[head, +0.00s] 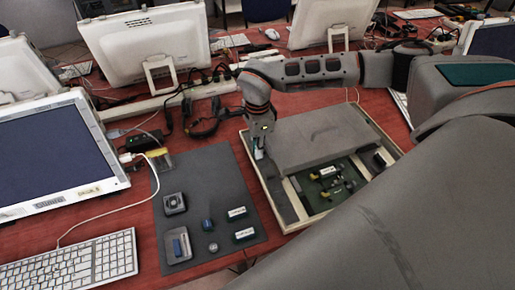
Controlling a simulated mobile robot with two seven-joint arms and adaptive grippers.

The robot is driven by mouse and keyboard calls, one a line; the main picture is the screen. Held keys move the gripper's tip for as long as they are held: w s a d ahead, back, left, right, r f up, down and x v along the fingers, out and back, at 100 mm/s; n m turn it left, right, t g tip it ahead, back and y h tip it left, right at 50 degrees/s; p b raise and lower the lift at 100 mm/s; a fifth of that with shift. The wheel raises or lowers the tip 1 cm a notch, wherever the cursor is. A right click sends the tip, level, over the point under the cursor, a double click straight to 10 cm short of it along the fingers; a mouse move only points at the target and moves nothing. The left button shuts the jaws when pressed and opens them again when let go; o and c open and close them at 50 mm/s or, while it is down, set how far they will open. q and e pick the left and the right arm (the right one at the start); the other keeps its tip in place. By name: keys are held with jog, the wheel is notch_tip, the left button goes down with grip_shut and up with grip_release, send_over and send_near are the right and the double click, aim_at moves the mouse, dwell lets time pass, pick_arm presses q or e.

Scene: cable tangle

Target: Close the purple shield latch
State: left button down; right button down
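A wooden-framed tray (287,209) on the table holds a green circuit board (318,202) with small parts on it. A grey panel (318,138), perhaps the shield, covers the back part of the tray. I cannot make out a purple latch in this view. My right gripper (259,153) points down at the panel's left edge, by the tray's left rim. Its fingertips are small and partly hidden, so I cannot tell whether they are open or shut, or touching anything. My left gripper is not in view.
A dark mat (207,186) left of the tray carries several small parts. A keyboard (68,264) and a monitor (52,155) stand at the left. Headphones (201,118) and tangled cables lie behind the mat. My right arm's large links cover the lower right.

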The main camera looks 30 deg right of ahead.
jog(key=shift+s+d+r+p, duration=0.1)
jog(key=shift+s+d+p, duration=0.05)
jog(key=shift+d+p, duration=0.6)
jog(key=c, duration=2.1)
grip_release()
jog(key=shift+d, duration=0.1)
notch_tip(320, 180, up, 12)
jog(key=shift+f, duration=0.1)
jog(key=shift+s, duration=0.15)
